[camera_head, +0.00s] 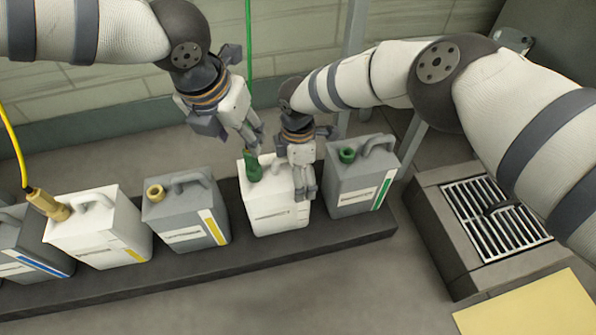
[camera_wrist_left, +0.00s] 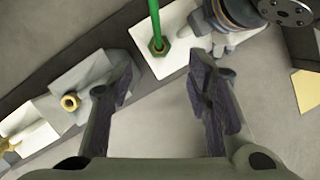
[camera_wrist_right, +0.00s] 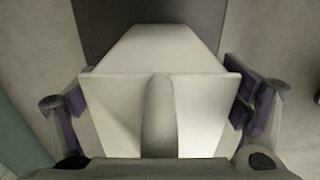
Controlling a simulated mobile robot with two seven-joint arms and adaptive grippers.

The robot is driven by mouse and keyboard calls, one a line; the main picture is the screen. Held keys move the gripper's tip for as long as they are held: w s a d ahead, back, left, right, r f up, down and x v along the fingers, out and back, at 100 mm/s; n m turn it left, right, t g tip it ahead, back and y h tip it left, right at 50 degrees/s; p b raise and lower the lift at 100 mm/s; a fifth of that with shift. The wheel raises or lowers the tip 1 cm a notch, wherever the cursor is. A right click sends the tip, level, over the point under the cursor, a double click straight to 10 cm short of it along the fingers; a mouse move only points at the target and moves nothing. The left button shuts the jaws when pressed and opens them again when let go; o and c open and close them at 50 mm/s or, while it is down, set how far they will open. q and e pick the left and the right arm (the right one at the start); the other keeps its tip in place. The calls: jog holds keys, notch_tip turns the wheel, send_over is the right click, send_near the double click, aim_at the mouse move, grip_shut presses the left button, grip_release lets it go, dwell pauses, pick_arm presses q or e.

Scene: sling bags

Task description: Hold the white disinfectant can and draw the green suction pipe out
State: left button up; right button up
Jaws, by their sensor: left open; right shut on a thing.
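The white disinfectant can (camera_head: 266,212) stands upright on the dark plinth. The green suction pipe (camera_head: 249,40) hangs down from above to a green fitting (camera_head: 253,166) at the can's opening; pipe (camera_wrist_left: 155,22) and fitting (camera_wrist_left: 158,46) also show in the left wrist view. The depth of the pipe inside is hidden. My right gripper (camera_head: 303,178) is shut on the white can, its fingers at opposite sides of the body (camera_wrist_right: 204,112) in the right wrist view. My left gripper (camera_head: 254,138) is open and empty, just above the fitting and apart from it.
A grey can with a green stripe (camera_head: 357,183) stands to the right. A grey can with a yellow stripe (camera_head: 185,217) and a white can with a yellow pipe (camera_head: 95,236) stand to the left. A floor drain (camera_head: 495,222) lies at the right.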

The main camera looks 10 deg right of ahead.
aim_at(248, 153)
pick_arm(q)
jog(key=x, duration=0.8)
jog(key=shift+w+f, duration=0.1)
jog(key=shift+f, duration=0.2)
grip_shut()
notch_tip(248, 153, up, 22)
dwell(3.2)
notch_tip(248, 153, up, 4)
jog(key=shift+f, duration=0.1)
dwell(0.5)
pick_arm(e)
jog(key=o, duration=1.1)
